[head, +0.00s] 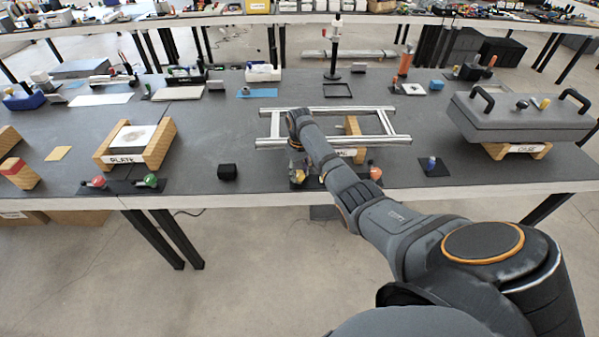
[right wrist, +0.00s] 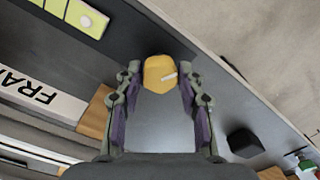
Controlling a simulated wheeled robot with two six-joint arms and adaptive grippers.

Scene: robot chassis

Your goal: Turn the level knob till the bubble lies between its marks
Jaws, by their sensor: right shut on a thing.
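A yellow-green level vial (right wrist: 62,8) with dark marks lies at the top left of that view, partly cut off. A pale spot near its right end looks like the bubble; its exact place between marks is hard to tell. In the head view my right gripper (head: 298,174) is at the table's front edge, largely covering the knob. My left gripper is not in view.
A metal rail frame (head: 390,138) lies just behind on its labelled wooden support. A black block (head: 228,172) stands to the left. A plate stand (head: 160,148) is further left, a grey case (head: 520,118) at right. Red and green knobs line the front edge.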

